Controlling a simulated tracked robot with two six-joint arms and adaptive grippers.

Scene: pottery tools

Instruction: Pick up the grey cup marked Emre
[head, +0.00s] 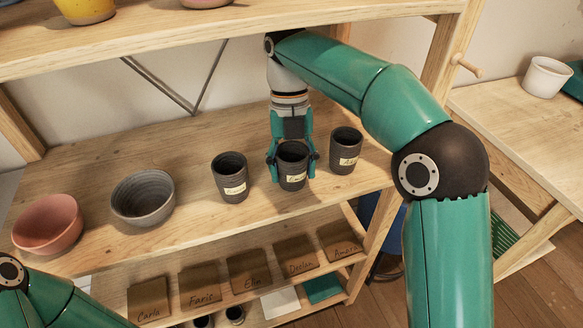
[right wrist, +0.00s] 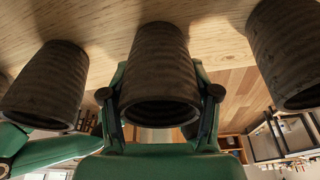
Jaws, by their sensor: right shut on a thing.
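Three dark grey ribbed cups with small paper labels stand in a row on the middle shelf. The middle cup (head: 292,170) has a handwritten label that starts with E and looks like Emre, though the writing is small. My right gripper (head: 292,158) is shut on this cup, with one finger on each side of it. The cup is upright and appears to rest on the shelf. In the right wrist view the cup (right wrist: 158,65) sits between the two fingers. My left gripper is out of view; only part of my left arm shows at the lower left.
A similar cup stands on each side: the left cup (head: 230,178) and the right cup (head: 345,150), both close by. A grey bowl (head: 143,197) and a pink bowl (head: 48,224) are further left. The upper shelf (head: 230,36) overhangs behind. Name plaques (head: 250,273) line the lower shelf.

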